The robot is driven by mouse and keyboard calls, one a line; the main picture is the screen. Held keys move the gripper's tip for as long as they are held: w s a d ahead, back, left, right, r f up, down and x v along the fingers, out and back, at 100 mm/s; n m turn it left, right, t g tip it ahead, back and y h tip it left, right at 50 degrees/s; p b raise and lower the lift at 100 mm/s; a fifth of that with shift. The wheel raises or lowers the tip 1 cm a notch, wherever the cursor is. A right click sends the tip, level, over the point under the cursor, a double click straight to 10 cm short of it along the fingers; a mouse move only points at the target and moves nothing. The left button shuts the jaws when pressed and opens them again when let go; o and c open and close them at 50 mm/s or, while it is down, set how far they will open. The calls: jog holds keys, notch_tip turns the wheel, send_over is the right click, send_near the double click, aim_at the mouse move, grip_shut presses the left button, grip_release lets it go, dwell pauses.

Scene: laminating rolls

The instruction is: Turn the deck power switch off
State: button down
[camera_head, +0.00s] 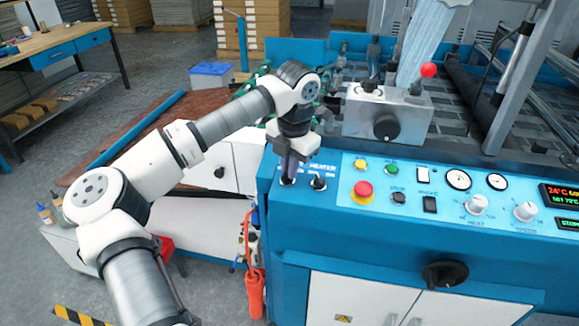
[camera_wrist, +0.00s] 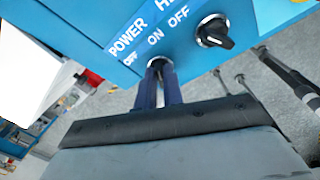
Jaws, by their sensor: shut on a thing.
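The power switch (camera_head: 287,181) is a small rotary knob at the left end of the blue control deck (camera_head: 340,215). My gripper (camera_head: 288,172) points down at it and is shut on its knob. In the wrist view, my gripper's two dark blue fingers (camera_wrist: 166,82) meet at the switch's round base (camera_wrist: 158,62), below the label POWER (camera_wrist: 128,38) with OFF and ON marks. The fingers hide most of the knob, so I cannot tell which way it points.
The black heater knob (camera_wrist: 214,33) sits close beside the power switch; it also shows in the head view (camera_head: 318,182). A red emergency button (camera_head: 363,190), several buttons, gauges (camera_head: 459,180) and dials lie further right. A grey metal box (camera_head: 388,112) stands behind the deck.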

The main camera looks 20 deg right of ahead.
jog(key=n+b, duration=0.1)
jog(key=n, duration=0.1)
jog(key=n+b, duration=0.2)
jog(key=n, duration=0.1)
jog(key=shift+w+a+f+g+h+b, duration=0.2)
jog(key=shift+g+h+b, duration=0.1)
jog(key=shift+h, duration=0.1)
jog(key=n+b, duration=0.1)
jog(key=n, duration=0.1)
jog(key=n+b, duration=0.1)
jog(key=n, duration=0.1)
jog(key=n+h, duration=0.1)
jog(key=n, duration=0.1)
jog(key=shift+w+a+r+b, duration=0.1)
jog(key=shift+a+r+b, duration=0.15)
jog(key=shift+b, duration=0.15)
jog(key=c, duration=1.5)
grip_release()
jog(key=r, duration=0.4)
jog(key=a+r, duration=0.1)
jog(key=r, duration=0.8)
jog(key=shift+a+r+b, duration=0.25)
jog(key=shift+r+b, duration=0.05)
jog(key=shift+r, duration=0.05)
